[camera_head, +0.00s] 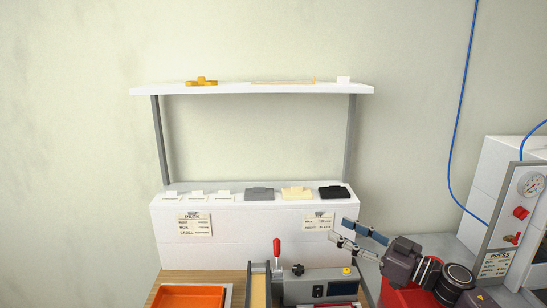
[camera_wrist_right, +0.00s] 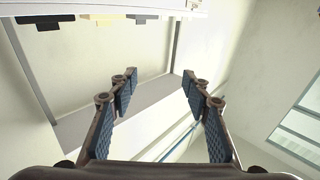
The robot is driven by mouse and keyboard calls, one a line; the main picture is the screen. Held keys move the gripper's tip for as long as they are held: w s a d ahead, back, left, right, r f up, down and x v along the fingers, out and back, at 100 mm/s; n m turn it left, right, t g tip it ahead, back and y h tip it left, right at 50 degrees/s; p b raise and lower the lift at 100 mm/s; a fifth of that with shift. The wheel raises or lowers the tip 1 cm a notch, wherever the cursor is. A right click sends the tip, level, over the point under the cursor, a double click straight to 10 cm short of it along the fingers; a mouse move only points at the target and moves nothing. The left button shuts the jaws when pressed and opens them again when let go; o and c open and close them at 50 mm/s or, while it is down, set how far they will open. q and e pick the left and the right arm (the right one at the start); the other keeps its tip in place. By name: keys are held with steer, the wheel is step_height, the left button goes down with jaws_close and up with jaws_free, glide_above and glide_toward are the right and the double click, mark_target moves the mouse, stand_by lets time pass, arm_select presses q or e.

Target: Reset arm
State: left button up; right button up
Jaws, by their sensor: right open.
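My right gripper (camera_head: 350,238) is at the lower right of the head view, in front of the right end of the white shelf unit. Its two fingers with blue pads are spread apart with nothing between them. The right wrist view also shows the open fingers (camera_wrist_right: 158,92), with a pale wall and a shelf post beyond. My left gripper does not show in either view.
A white ledge (camera_head: 230,194) holds several small white, grey, cream and black pieces. An upper shelf (camera_head: 220,90) holds an orange piece (camera_head: 201,81). An orange tray (camera_head: 188,296), a red-handled device (camera_head: 320,286) and a press panel (camera_head: 513,225) stand in front and right.

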steer(key=s+d+f+m+h, duration=0.2)
steer(key=s+f+m+h, duration=0.4)
steer(key=f, duration=0.4)
steer(key=s+d+f+m+h, duration=0.1)
steer(key=s+f+m+h, duration=0.3)
steer(key=s+f+h, duration=0.5)
steer(key=s+f+n+g, duration=0.1)
steer(key=s+f+g, duration=0.35)
steer(key=s, duration=0.95)
steer(key=s+f+n+g, duration=0.1)
steer(key=s+f+g, duration=0.4)
steer(key=s, duration=0.8)
step_height(320, 180, down, 34)
steer(key=s+b, duration=0.3)
steer(key=b, duration=0.3)
arm_select(q)
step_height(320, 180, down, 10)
steer(key=b, duration=0.4)
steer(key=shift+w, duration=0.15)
arm_select(e)
steer(key=s+d+f+g, duration=0.2)
steer(key=s+f, duration=1.4)
steer(key=f, duration=0.3)
steer(key=shift+s+y, duration=0.15)
steer(key=shift+y, duration=0.15)
